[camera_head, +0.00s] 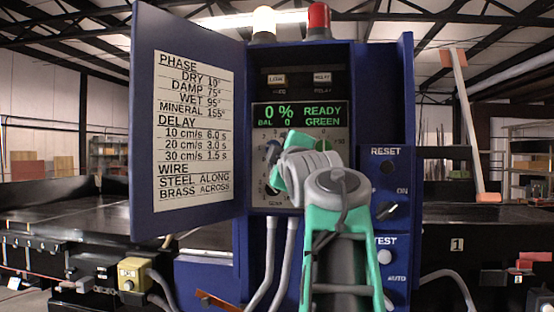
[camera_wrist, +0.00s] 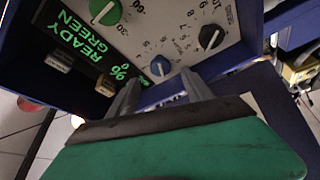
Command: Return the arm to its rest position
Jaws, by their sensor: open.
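The blue detector cabinet (camera_head: 400,120) stands straight ahead with its door (camera_head: 190,120) swung open to the left. Its lit display (camera_head: 300,115) reads 0 %, BAL 0, READY, GREEN. My arm reaches up to the open cabinet and covers much of the dial panel in the head view. In the wrist view my gripper (camera_wrist: 160,84) has its two fingers apart with nothing held between them. The fingers point at the dial panel, near a blue knob (camera_wrist: 160,66). A green knob (camera_wrist: 105,10) and a black knob (camera_wrist: 210,38) show beyond. Contact with the panel cannot be told.
A settings chart (camera_head: 194,130) is on the door's inner face. A white lamp (camera_head: 264,22) and a red lamp (camera_head: 318,20) top the cabinet. A black switch (camera_head: 386,210) sits right of my arm. The dark conveyor (camera_head: 70,205) runs behind, with a yellow box (camera_head: 132,273) at left.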

